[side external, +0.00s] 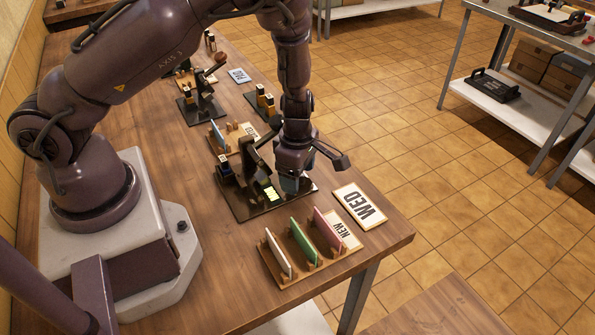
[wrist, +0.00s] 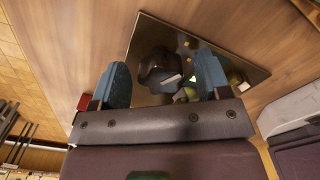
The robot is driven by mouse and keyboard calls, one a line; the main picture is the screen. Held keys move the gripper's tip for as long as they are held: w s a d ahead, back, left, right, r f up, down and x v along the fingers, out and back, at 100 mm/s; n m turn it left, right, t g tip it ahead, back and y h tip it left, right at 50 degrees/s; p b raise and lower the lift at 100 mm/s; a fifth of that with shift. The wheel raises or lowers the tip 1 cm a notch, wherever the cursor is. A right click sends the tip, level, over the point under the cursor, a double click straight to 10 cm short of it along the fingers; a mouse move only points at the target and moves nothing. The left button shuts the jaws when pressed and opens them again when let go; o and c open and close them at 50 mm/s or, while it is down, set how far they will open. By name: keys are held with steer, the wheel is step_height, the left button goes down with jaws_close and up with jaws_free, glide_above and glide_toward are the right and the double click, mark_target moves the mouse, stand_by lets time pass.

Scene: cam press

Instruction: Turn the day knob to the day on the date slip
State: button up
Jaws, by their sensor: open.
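The date slip (side external: 358,205), a pale card reading WED, lies flat near the table's right edge. The press (side external: 240,208) stands left of it on a dark glossy plate, with a bright yellow-green patch (side external: 271,194) on it. My gripper (side external: 290,184) is low over the right part of the press, pointing down. In the wrist view my gripper's teal fingers (wrist: 163,76) are spread wide, with a dark rounded part (wrist: 158,68) between and beyond them. I cannot tell whether this is the day knob. The knob's setting is not readable; my gripper and arm hide part of the press.
A wooden rack (side external: 285,270) with white, green and pink upright pieces and a NEW tag (side external: 343,230) stands in front of the press. Behind it are another wooden holder (side external: 222,143) and another dark press (side external: 200,104). Bare table lies left of the rack.

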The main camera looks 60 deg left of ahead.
steer(key=shift+c, duration=0.2)
steer(key=c, duration=0.9)
steer(key=shift+m, duration=0.3)
steer(key=m, duration=0.2)
steer(key=shift+s+m, duration=0.1)
steer(key=shift+m, duration=0.3)
steer(key=m, duration=0.8)
steer(key=shift+s, duration=0.15)
steer(key=shift+m, duration=2.2)
steer(key=shift+a, duration=0.1)
